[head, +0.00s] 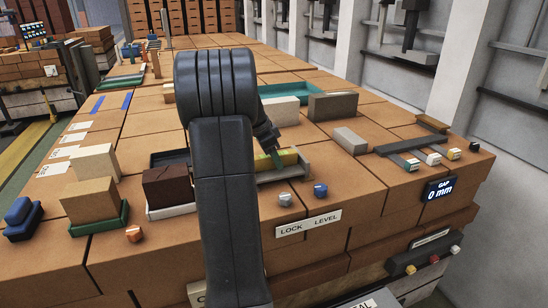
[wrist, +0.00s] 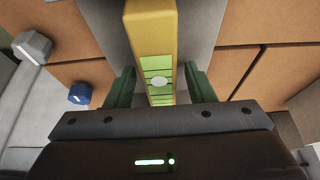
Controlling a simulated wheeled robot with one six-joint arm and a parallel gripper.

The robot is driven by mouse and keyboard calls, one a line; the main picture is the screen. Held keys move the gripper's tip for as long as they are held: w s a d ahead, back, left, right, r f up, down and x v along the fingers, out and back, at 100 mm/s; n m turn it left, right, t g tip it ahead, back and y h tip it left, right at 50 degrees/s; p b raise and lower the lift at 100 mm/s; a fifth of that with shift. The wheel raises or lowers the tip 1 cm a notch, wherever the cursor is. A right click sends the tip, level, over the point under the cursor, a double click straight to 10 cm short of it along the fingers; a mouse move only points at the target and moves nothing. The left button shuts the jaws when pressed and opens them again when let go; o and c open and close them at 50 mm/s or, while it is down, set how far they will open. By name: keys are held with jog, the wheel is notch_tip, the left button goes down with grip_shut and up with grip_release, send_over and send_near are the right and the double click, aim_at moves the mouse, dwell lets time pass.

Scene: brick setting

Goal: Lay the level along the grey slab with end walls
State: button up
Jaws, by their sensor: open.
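The yellow level (head: 289,158) with a green vial lies lengthwise over the grey slab with end walls (head: 290,174), partly hidden by my arm in the head view. In the wrist view the level (wrist: 151,30) runs up the middle, with the grey slab (wrist: 197,38) beneath it. My gripper (wrist: 160,88) is open, with one green finger on each side of the level and a visible gap to each. In the head view my gripper (head: 272,152) is at the slab, mostly behind my arm. Whether the level sits fully flat cannot be told.
A grey hex knob (head: 285,199) and a blue knob (head: 320,190) stand in front of the slab, above the LOCK LEVEL label (head: 308,223). A dark brick (head: 168,186) in a tray is left. A pale block (head: 280,110) and a brown block (head: 333,105) stand behind.

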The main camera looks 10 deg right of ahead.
jog(key=b+v, duration=0.1)
jog(key=v, duration=1.1)
